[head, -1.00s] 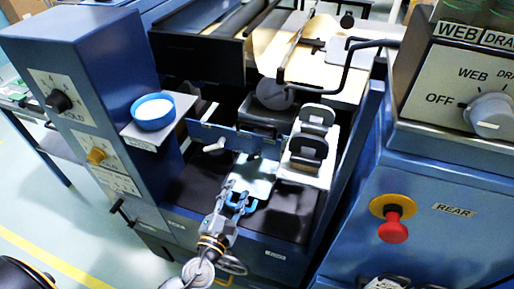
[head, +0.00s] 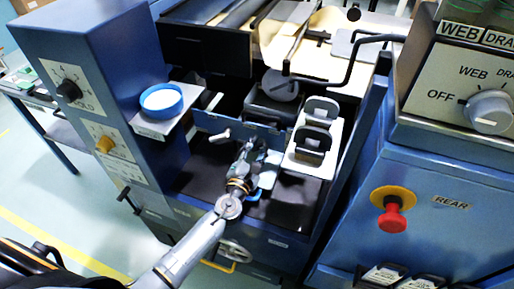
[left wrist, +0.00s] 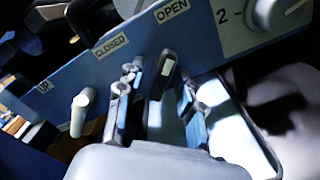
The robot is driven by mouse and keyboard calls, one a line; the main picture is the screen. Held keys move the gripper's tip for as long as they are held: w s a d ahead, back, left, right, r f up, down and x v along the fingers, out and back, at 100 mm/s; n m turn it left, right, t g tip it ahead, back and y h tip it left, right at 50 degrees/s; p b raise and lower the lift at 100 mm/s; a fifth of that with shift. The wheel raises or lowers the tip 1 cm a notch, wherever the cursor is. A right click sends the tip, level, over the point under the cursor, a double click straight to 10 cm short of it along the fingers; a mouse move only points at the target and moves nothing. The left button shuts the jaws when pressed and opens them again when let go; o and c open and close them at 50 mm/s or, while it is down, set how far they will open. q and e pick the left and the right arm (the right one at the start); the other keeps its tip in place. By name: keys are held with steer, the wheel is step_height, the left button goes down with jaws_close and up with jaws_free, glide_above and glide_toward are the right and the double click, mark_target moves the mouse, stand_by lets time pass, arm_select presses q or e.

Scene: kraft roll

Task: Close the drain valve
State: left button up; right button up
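A blue panel (left wrist: 60,88) with CLOSED and OPEN labels runs across the left wrist view; it also shows in the head view (head: 212,121). A dark lever with a pale end (left wrist: 166,70), probably the drain valve's handle, stands on it nearer the OPEN label (left wrist: 172,10) than the CLOSED label (left wrist: 110,46). My left gripper (left wrist: 158,98) is open, with one finger on each side of the lever's line; I cannot tell whether they touch it. In the head view my left gripper (head: 256,152) is at the panel and hides the lever. My right gripper is not in view.
A second pale lever (left wrist: 80,112) sticks out left of the fingers. A numbered dial (left wrist: 280,12) is at the right. A pale tray (left wrist: 232,135) lies below. Black rollers on a white block (head: 313,145) stand close right of the gripper. A blue bowl (head: 161,101) sits on a side shelf.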

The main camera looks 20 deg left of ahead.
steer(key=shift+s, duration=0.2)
arm_select(q)
jaws_close()
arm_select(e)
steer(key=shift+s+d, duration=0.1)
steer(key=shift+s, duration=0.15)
arm_select(q)
steer(key=shift+n, duration=0.4)
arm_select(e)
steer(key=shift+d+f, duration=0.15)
arm_select(q)
steer(key=n, duration=0.2)
steer(key=n+b, duration=0.1)
steer(key=shift+d+f+n, duration=0.15)
steer(key=shift+n, duration=0.25)
steer(key=n+b, duration=0.1)
steer(key=n, duration=0.3)
steer(key=shift+d+n+b, duration=0.1)
steer(key=shift+n+b, duration=0.2)
steer(key=n+b, duration=0.1)
steer(key=n, duration=0.3)
steer(key=shift+d, duration=0.1)
steer(key=n+b, duration=0.1)
steer(key=n, duration=0.3)
steer(key=shift+d+n, duration=0.1)
steer(key=shift+n, duration=0.2)
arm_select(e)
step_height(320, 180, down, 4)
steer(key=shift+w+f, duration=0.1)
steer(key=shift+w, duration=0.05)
